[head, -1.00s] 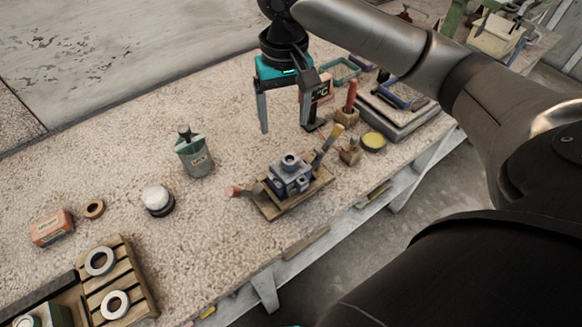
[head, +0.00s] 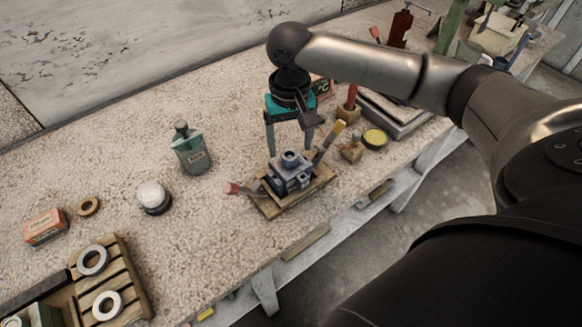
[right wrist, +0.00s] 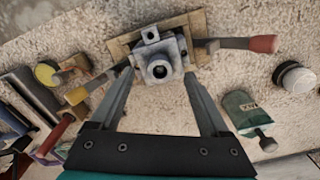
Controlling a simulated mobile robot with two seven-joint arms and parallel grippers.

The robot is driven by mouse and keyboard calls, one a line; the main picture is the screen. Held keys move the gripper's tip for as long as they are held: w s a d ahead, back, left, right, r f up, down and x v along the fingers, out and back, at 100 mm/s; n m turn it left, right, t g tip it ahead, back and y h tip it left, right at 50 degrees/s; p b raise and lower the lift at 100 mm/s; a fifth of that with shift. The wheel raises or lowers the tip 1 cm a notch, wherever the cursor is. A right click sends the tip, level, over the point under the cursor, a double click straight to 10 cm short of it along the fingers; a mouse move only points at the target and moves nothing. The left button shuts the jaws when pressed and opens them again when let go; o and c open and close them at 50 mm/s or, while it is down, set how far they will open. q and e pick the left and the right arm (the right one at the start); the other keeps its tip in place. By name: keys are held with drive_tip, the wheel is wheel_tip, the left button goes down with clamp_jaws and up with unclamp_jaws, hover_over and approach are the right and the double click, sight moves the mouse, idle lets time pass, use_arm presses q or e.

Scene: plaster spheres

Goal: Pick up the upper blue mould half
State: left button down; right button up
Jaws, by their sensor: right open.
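The blue-grey mould (head: 291,172) sits on a wooden board (head: 270,208) on the bench, with a round collar on its top; the seam between its halves is hard to make out. In the right wrist view the mould (right wrist: 160,66) lies just ahead of and between the fingertips. My right gripper (head: 289,152) is open and empty, pointing down just behind and above the mould; its fingers also show in the right wrist view (right wrist: 159,75). I cannot see contact. My left gripper is not in view.
Tools with a red end (head: 234,188) and a yellow end (head: 340,126) lie by the board. A green bottle (head: 191,150), a white ball on a dark base (head: 153,197) and a slatted wooden tray (head: 128,277) stand left. A yellow tin (head: 374,138) stands right.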

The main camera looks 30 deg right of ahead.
sight(290, 158)
wheel_tip(290, 158, down, 4)
drive_tip(key=shift+b, duration=0.4)
clamp_jaws()
idle(0.4)
drive_tip(key=shift+r, duration=0.1)
